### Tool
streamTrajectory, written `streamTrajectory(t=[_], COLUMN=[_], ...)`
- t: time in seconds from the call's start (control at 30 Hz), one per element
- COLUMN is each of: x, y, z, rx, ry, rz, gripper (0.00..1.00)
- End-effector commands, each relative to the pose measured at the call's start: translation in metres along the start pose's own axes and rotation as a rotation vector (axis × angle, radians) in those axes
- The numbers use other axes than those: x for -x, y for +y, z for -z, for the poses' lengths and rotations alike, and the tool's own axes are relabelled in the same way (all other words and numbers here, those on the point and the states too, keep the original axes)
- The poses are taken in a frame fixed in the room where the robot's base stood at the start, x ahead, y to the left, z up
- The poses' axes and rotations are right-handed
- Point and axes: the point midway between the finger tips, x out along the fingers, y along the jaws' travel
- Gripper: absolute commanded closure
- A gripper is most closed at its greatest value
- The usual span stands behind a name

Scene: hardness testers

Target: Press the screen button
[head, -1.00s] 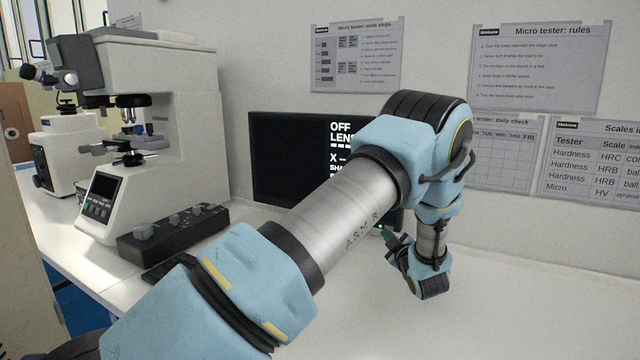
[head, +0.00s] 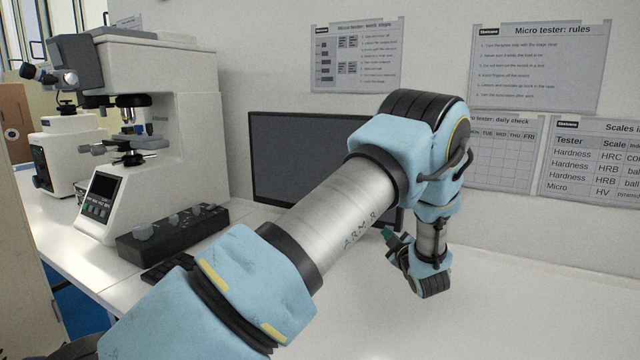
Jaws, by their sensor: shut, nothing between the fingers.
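The screen (head: 300,150) is a wide black-framed monitor standing at the back of the white bench, against the wall. Its face is a blank dark grey. My arm covers its right part and lower right corner, and I cannot make out its button. My gripper (head: 389,236) is at the lower right corner of the screen, mostly hidden behind my own arm. Only a small dark and teal part of it shows, close to the screen's lower edge. It is shut and holds nothing; whether it touches the screen is hidden.
A white micro hardness tester (head: 150,130) stands on the left, with a black control box (head: 172,232) with knobs in front of it. Another tester (head: 62,150) is behind at far left. Paper charts (head: 540,68) hang on the wall. The bench (head: 530,300) at right is clear.

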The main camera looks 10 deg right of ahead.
Motion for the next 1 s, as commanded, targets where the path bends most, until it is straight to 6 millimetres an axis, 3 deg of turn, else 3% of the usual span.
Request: streamTrajectory(t=[0.57, 1.0], x=[0.011, 0.043], y=[-0.006, -0.023], z=[0.006, 0.022], rx=[-0.001, -0.002], ry=[-0.001, -0.002], rz=[0.000, 0.001], gripper=[1.00, 1.00])
